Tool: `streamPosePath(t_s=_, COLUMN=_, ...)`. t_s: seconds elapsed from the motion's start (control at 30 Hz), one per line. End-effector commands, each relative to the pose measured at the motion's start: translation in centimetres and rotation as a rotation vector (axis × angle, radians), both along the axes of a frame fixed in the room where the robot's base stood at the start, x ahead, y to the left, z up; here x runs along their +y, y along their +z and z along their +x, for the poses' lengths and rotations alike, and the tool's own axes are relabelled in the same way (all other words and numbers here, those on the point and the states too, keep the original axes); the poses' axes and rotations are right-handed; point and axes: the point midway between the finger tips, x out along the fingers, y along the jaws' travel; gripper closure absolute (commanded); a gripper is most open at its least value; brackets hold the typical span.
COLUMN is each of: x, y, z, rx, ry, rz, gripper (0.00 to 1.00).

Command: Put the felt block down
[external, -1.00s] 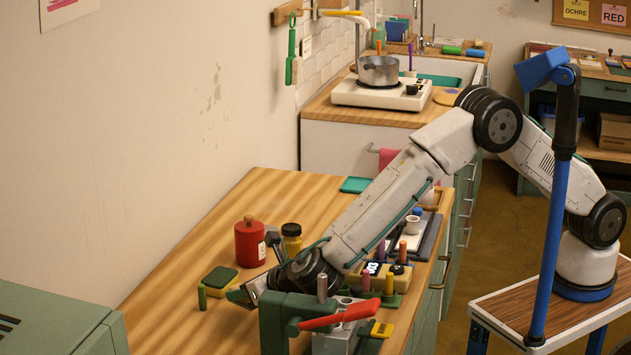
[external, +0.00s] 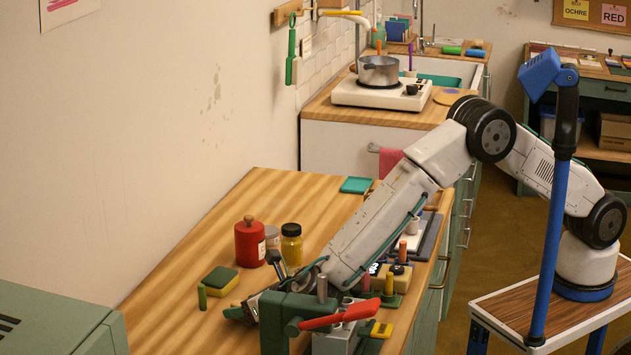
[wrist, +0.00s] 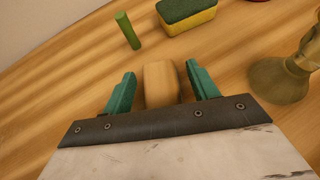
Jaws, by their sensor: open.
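A tan block with rounded edges (wrist: 161,82), which I take for the felt block, sits between the two green fingers of my gripper (wrist: 162,86) in the wrist view. The fingers are open, with a gap on each side of the block. The block appears to rest on the wooden table (wrist: 70,85). In the external view my gripper (external: 240,313) is low over the table beside the green clamp. The block cannot be made out there.
A green stick (external: 202,297) and a green-and-yellow sponge (external: 221,281) are close to my gripper. A red canister (external: 250,245) and yellow jar (external: 291,245) stand behind. A green clamp with a red handle (external: 338,316) is at the right. The table's left side is clear.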

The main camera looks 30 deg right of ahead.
Motion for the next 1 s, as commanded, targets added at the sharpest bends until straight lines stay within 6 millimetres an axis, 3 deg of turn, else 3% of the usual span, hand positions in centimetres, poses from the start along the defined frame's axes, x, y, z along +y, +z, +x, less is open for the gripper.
streamPosePath(t_s=0.07, x=0.0, y=0.4, z=0.0, rx=0.0, ry=0.0, rz=0.002, gripper=0.41)
streamPosePath(t_s=0.27, x=-1.0, y=1.9, z=-2.6, rx=0.0, ry=0.003, rz=0.002, gripper=0.41)
streamPosePath(t_s=0.6, x=-1.0, y=7.8, z=-2.4, rx=0.0, ry=-0.001, rz=0.003, gripper=0.41)
streamPosePath(t_s=1.0, x=-1.0, y=8.7, z=-2.4, rx=0.0, ry=0.0, rz=0.0, gripper=0.41)
